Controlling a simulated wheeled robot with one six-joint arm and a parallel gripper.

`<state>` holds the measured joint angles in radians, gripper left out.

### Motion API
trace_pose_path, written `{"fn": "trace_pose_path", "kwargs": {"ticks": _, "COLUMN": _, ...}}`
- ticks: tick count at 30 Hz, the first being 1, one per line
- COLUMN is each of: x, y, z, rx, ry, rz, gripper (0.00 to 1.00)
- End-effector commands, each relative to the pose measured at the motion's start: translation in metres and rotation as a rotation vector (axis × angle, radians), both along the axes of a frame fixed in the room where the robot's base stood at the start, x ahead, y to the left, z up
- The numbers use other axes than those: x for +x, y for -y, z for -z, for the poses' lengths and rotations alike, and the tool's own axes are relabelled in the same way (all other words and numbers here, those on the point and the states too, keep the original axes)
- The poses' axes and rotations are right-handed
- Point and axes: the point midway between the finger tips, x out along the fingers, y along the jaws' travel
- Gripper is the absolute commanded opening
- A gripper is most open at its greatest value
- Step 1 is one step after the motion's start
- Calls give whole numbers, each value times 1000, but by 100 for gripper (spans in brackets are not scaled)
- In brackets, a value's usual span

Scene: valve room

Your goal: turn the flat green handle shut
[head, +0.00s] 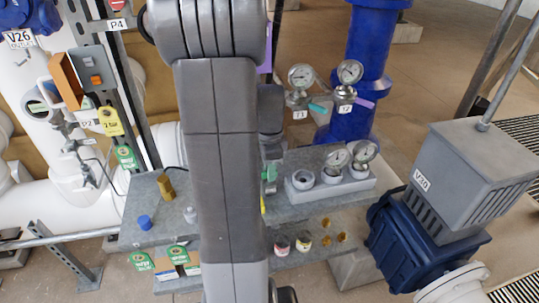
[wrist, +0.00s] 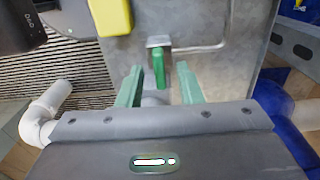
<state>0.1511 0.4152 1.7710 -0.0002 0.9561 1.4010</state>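In the wrist view a flat green handle (wrist: 158,73) stands out from a small grey fitting (wrist: 159,42) on a grey metal surface. My gripper (wrist: 159,67) is open, with one green finger on each side of the handle. A gap shows between the handle and each finger, so neither appears to touch it. In the head view my arm hides most of this spot. Small green parts show beside the arm, and I cannot tell whether they are fingers or handle.
A yellow block (wrist: 112,15) is close to the gripper at the upper left. Gauges stand on a grey bench (head: 300,215) with bottles and small cups. A blue pipe (head: 365,60) rises behind, and a grey-and-blue motor unit (head: 465,175) stands at the right.

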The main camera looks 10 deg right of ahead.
Motion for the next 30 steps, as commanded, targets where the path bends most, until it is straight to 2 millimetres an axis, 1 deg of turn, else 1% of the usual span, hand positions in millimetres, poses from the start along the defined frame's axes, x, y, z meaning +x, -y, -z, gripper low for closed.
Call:
{"fn": "trace_pose_path", "kwargs": {"ticks": 5, "x": 1, "y": 0, "z": -29, "rx": -1, "ry": 7, "rz": 0, "gripper": 33}}
{"fn": "trace_pose_path", "kwargs": {"ticks": 12, "x": 1, "y": 0, "z": -85, "rx": -2, "ry": 8, "rz": 0, "gripper": 33}}
{"fn": "trace_pose_path", "kwargs": {"ticks": 15, "x": 1, "y": 0, "z": -104, "rx": -1, "ry": 6, "rz": 0, "gripper": 33}}
{"fn": "trace_pose_path", "kwargs": {"ticks": 18, "x": 1, "y": 0, "z": -119, "rx": -1, "ry": 6, "rz": 0, "gripper": 33}}
{"fn": "trace_pose_path", "kwargs": {"ticks": 21, "x": 1, "y": 0, "z": -129, "rx": -1, "ry": 5, "rz": 0, "gripper": 33}}
{"fn": "trace_pose_path", "kwargs": {"ticks": 24, "x": 0, "y": 0, "z": -133, "rx": -1, "ry": 3, "rz": 0, "gripper": 33}}
{"fn": "trace_pose_path", "kwargs": {"ticks": 30, "x": 0, "y": 0, "z": -134, "rx": -1, "ry": 2, "rz": 0, "gripper": 33}}
